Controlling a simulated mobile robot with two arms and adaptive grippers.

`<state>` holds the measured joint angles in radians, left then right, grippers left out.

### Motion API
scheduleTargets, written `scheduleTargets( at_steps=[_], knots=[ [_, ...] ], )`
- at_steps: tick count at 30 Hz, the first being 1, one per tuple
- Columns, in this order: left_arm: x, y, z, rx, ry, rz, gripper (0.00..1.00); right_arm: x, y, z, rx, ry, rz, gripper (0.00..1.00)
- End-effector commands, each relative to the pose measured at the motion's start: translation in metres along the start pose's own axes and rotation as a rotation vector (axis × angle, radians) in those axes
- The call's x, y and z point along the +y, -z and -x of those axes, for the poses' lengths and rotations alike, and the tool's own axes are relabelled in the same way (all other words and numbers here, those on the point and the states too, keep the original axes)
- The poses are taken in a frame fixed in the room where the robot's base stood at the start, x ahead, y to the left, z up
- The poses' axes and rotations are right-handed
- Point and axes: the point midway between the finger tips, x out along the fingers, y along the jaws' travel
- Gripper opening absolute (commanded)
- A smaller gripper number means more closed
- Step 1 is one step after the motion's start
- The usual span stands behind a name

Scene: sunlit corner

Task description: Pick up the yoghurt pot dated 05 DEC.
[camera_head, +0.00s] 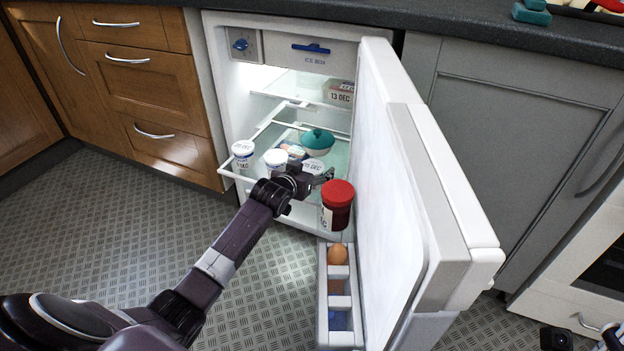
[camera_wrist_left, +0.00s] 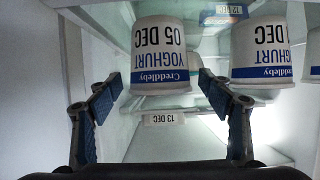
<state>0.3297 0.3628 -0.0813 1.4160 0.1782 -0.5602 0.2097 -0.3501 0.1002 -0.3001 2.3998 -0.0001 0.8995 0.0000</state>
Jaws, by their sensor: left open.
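The yoghurt pot dated 05 DEC (camera_wrist_left: 160,62) is white with a blue band and shows upside down in the left wrist view. In the head view it seems to be the rightmost pot (camera_head: 314,166), partly behind my gripper. My left gripper (camera_head: 322,178) is open inside the fridge; in the left wrist view its fingers (camera_wrist_left: 161,86) lie either side of the pot, with gaps visible. Whether they touch it I cannot tell. A second pot (camera_head: 276,157) stands to its left, also in the wrist view (camera_wrist_left: 262,52). Another pot (camera_head: 243,149) stands farther left. Part of my right gripper seems to show at the bottom right corner.
The fridge door (camera_head: 405,190) stands open on the right. A red-lidded jar (camera_head: 337,207) and an egg rack (camera_head: 322,290) are close beside my left gripper. A green-lidded dish (camera_head: 318,140) stands behind the pots. A box marked 13 DEC (camera_head: 341,91) is farther back. The floor is clear.

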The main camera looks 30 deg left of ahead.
Motion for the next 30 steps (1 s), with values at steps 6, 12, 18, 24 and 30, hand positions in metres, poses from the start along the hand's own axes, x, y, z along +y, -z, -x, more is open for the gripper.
scheduleTargets(
  at_steps=[6,12,18,24,30],
  knots=[
    [0.0001,0.0007,-0.0008,0.001,0.0,0.0,0.73,-0.0001,0.0006,-0.0001,0.002,0.0,0.0,0.26],
    [-0.0001,0.0006,-0.0007,0.0,0.0,0.0,0.54,-0.0002,0.0004,-0.0001,0.002,0.0,-0.001,0.26],
    [-0.0001,0.0006,-0.0006,0.0,0.0,0.0,0.32,-0.0002,0.0002,0.0,0.001,0.0,-0.001,0.26],
    [-0.0002,0.0016,-0.0006,0.002,0.0,0.0,0.23,-0.0002,0.0002,-0.0001,0.001,0.0,-0.001,0.26],
    [-0.0003,0.0046,0.0007,0.002,0.0,0.0,0.23,-0.0001,0.0001,-0.0019,-0.001,0.0,0.0,0.26]
  ],
)
